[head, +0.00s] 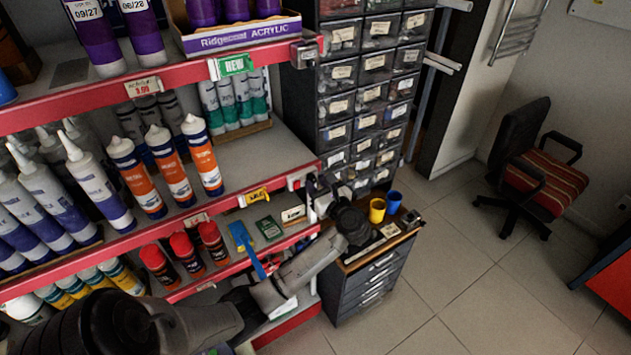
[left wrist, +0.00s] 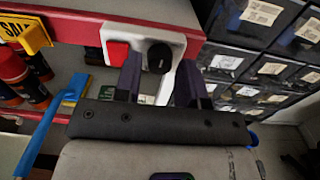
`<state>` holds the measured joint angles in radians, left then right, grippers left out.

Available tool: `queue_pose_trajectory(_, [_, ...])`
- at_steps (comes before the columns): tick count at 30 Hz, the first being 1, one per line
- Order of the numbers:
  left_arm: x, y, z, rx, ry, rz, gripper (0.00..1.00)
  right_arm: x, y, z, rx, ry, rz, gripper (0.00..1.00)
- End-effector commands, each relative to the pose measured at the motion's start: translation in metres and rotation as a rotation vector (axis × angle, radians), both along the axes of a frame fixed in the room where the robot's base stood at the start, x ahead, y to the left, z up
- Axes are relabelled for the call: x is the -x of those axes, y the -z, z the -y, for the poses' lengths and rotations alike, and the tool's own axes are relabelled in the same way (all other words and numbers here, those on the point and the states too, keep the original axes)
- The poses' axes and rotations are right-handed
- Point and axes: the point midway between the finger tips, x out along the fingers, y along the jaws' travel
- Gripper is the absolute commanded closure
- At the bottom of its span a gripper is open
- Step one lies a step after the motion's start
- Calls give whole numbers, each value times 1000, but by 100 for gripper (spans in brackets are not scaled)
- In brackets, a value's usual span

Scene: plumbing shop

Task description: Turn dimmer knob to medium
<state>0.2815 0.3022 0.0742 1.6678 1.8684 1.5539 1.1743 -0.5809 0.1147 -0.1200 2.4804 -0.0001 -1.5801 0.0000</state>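The dimmer knob (left wrist: 159,57) is a round black knob on a white plate (left wrist: 172,38) with a red square button (left wrist: 118,53), fixed to the red shelf edge. In the head view the plate's red and white part (head: 296,181) shows at the end of the middle shelf; the knob cannot be made out there. My left gripper (left wrist: 158,80) is open, its two dark fingers pointing at the plate, one on each side of the knob's lower part. Whether they touch it I cannot tell. In the head view the left gripper (head: 322,188) is at the shelf corner. My right gripper is out of view.
Dark drawer cabinets (head: 362,90) stand just right of the plate. A low drawer unit (head: 370,280) carries a yellow cup (head: 377,210) and a blue cup (head: 393,202). A blue-handled tool (head: 246,247) sticks out left of my arm. Open floor lies to the right.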

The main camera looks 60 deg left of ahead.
Motion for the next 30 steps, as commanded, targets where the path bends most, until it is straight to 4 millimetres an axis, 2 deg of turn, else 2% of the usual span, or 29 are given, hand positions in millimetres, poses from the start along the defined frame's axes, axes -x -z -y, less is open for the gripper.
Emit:
queue_pose_trajectory(6, [0, 0, -10, -1, 0, -1, 63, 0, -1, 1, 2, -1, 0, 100])
queue_pose_trajectory(15, [0, 0, -11, 0, 0, 0, 63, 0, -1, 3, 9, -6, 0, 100])
queue_pose_trajectory(25, [0, 0, -11, 0, 0, 0, 95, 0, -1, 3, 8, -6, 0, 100])
queue_pose_trajectory(30, [0, -1, -11, 0, 0, -8, 96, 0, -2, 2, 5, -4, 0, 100])
